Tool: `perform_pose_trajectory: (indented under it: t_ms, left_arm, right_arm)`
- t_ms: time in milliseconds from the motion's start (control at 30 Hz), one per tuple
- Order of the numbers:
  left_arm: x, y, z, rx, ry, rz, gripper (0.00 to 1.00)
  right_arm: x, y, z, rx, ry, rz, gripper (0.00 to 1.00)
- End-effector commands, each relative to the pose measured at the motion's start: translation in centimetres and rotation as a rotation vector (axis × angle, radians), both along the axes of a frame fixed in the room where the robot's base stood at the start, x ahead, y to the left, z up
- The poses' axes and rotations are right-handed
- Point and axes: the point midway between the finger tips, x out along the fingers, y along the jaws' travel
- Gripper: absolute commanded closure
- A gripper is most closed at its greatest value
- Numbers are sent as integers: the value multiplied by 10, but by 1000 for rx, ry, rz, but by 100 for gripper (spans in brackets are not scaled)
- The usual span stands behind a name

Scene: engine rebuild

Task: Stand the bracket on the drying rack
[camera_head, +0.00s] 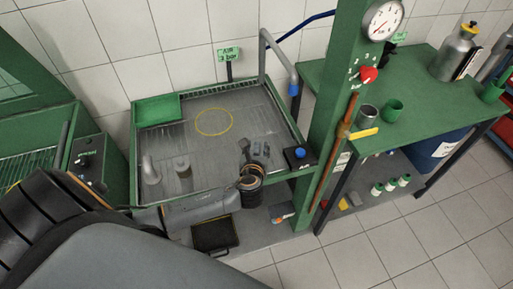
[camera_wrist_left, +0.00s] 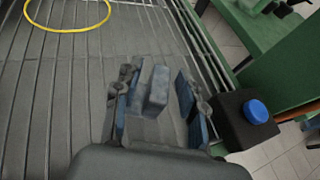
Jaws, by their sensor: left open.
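The drying rack (camera_head: 215,155) is a wire grid in a green frame, with a yellow ring (camera_head: 213,122) marked on it. My left gripper (camera_head: 254,150) is over its right part, near the front corner. In the left wrist view, the gripper (camera_wrist_left: 155,85) is open. A grey-blue block, seemingly the bracket (camera_wrist_left: 157,90), stands between the fingers, with gaps visible on both sides. Its lower part is hidden by the gripper, and I cannot tell its full shape. In that view the yellow ring (camera_wrist_left: 68,28) lies up and left of it. My right gripper is not in view.
A black box with a blue button (camera_head: 299,153) stands right of my left gripper. A grey curved part (camera_head: 150,172) and a pale cylinder (camera_head: 183,168) stand on the rack's left. A green post (camera_head: 335,110) rises at the right. Free grid surrounds the yellow ring.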

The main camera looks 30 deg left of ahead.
Motion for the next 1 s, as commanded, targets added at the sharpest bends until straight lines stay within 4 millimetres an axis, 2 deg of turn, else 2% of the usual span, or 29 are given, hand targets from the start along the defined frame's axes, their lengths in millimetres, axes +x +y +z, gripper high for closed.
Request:
perform_pose_trajectory:
  t_ms: [167,600,800,1000]
  left_arm:
    - [-10,-5,4,0,1,-1,59]
    - [-82,-42,37,-2,1,-1,59]
    - [-97,-50,45,-1,-1,-1,59]
    - [-99,-50,47,0,-1,0,59]
  right_arm:
    - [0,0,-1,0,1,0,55]
    - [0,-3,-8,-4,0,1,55]
    - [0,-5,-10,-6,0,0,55]
    - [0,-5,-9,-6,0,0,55]
